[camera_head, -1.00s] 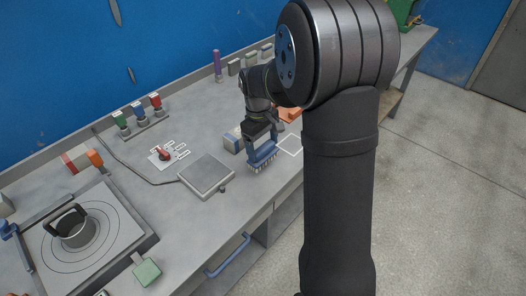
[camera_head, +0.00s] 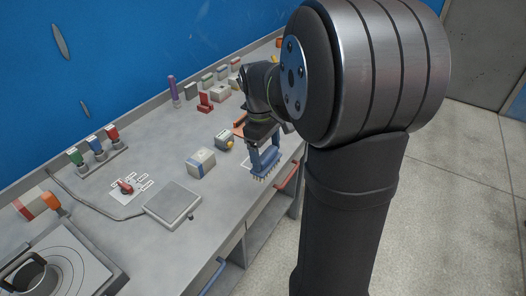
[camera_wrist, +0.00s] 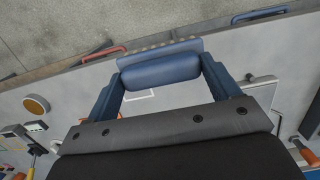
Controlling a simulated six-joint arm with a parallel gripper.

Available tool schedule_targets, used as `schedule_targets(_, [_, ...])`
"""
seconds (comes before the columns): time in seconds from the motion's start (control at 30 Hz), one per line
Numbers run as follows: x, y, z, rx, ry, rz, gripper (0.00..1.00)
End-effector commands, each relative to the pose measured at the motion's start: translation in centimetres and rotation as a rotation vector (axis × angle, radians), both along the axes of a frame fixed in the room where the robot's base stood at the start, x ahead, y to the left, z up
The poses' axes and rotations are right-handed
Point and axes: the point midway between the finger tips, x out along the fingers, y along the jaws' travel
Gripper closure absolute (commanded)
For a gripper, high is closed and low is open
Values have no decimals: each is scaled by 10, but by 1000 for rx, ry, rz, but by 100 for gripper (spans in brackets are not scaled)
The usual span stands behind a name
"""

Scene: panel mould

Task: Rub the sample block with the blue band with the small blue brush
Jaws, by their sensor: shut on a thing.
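My gripper (camera_head: 264,152) is shut on the small blue brush (camera_head: 265,167), whose pale bristles point down over the bench near its front edge. In the wrist view the brush (camera_wrist: 161,70) lies crosswise between the two blue fingers of my gripper (camera_wrist: 160,85). A pale block with what looks like a blue band (camera_head: 201,163) stands on the bench to the left of the brush, apart from it. A smaller grey block with a yellowish face (camera_head: 224,141) stands behind, nearer my wrist. Part of a white outlined square shows under the brush.
A grey square plate (camera_head: 172,205) lies left of the brush. A red switch (camera_head: 125,187) and a rack of coloured plugs (camera_head: 97,150) are farther left. A red stand (camera_head: 205,103) and several small blocks line the back. A red handle (camera_head: 288,174) is on the bench front.

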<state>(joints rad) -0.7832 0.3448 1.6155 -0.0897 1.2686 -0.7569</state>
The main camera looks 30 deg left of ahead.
Motion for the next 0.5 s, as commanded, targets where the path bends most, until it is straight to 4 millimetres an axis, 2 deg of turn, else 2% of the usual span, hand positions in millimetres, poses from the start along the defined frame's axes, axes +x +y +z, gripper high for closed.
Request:
schedule_targets(0.03, [0,0,0,0,0,0,21])
schedule_targets(0.1, [0,0,0,0,0,0,35])
schedule_targets(0.13, [0,0,0,0,0,0,37])
schedule_targets(0.27, [1,3,0,1,-1,12,37])
schedule_targets(0.37, [4,12,2,5,0,68,37])
schedule_targets(0.5, [12,41,7,14,3,251,37])
